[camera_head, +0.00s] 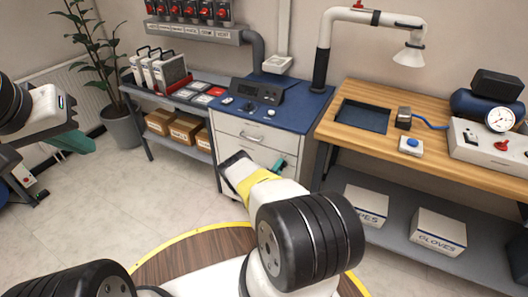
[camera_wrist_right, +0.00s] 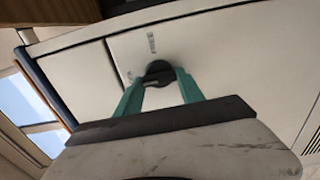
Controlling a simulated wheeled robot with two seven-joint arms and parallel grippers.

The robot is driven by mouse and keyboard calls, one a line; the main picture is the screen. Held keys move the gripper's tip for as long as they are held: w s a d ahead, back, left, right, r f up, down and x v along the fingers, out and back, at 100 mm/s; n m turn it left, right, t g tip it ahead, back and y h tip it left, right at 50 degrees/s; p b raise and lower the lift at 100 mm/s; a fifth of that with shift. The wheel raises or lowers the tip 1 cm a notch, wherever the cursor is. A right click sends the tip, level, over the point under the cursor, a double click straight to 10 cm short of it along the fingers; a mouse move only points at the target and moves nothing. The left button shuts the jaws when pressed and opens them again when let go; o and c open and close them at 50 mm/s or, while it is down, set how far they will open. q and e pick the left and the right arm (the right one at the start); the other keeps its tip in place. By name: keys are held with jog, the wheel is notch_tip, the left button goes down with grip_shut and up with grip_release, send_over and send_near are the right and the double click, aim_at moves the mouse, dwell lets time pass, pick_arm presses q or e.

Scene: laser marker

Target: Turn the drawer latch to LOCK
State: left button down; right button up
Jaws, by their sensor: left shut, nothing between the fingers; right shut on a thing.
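The drawer latch (camera_wrist_right: 158,70) is a dark round knob on the pale drawer front in the right wrist view. My right gripper (camera_wrist_right: 160,86) has its teal fingers shut on the two sides of the knob. In the head view my right gripper (camera_head: 280,168) is at the white drawer cabinet (camera_head: 235,130), and the knob is hidden there. My left gripper (camera_head: 78,141) is shut and empty at the far left, away from the cabinet.
A blue top (camera_head: 300,103) with a dark control unit (camera_head: 257,91) covers the cabinet. A wooden workbench (camera_head: 365,143) stands to its right, and a shelf with boxes (camera_head: 185,126) to its left. The floor in front is clear.

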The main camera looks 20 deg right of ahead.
dwell(0.4)
jog(key=o, duration=1.4)
jog(key=shift+c, duration=0.2)
jog(key=v, duration=0.8)
